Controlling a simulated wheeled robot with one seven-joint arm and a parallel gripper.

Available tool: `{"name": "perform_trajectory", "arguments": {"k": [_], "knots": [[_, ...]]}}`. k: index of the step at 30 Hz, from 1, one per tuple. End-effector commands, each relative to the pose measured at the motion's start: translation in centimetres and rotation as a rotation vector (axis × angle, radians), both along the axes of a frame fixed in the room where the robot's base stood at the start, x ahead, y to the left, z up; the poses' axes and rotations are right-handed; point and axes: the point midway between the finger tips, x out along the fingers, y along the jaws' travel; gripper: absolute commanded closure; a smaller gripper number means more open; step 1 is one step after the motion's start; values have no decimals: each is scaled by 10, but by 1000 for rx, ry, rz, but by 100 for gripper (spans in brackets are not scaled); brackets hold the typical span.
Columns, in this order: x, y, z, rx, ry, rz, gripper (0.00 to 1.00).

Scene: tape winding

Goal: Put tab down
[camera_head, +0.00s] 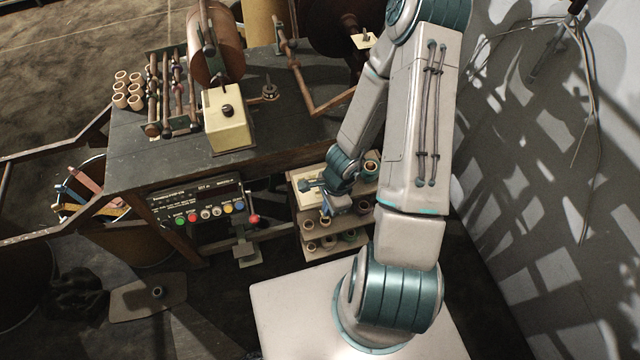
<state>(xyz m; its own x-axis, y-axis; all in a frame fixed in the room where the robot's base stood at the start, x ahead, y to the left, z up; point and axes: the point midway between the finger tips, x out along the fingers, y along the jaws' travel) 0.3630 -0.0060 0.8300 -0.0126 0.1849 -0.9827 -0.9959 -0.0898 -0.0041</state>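My gripper (325,208) is at the end of my arm, which reaches down in front of the bench at the small rack on the right. It is small here and partly covered by my wrist, so I cannot tell whether its fingers are open or shut. I cannot make out a tab for certain, in the gripper or elsewhere. A pale flat board (301,176) lies on top of the rack, behind and beside my wrist.
The rack (306,225) holds several small rolls. The dark bench (140,160) carries a cream block (228,118), a brown drum (212,45) and several rolls (128,90). Below are a button panel (205,214) and a floor pedal (148,298). A wall (560,200) closes the right side.

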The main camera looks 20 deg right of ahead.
Motion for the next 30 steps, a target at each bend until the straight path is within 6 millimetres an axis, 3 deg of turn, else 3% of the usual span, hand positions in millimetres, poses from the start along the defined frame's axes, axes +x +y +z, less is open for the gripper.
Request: {"name": "perform_trajectory", "arguments": {"k": [10,18,24,30], "knots": [[-10,-20,-5,-311,-68,254,100],[2,-27,2,-543,-202,522,100],[12,-22,9,-616,-283,650,100],[20,-20,2,-636,-298,673,100]]}}
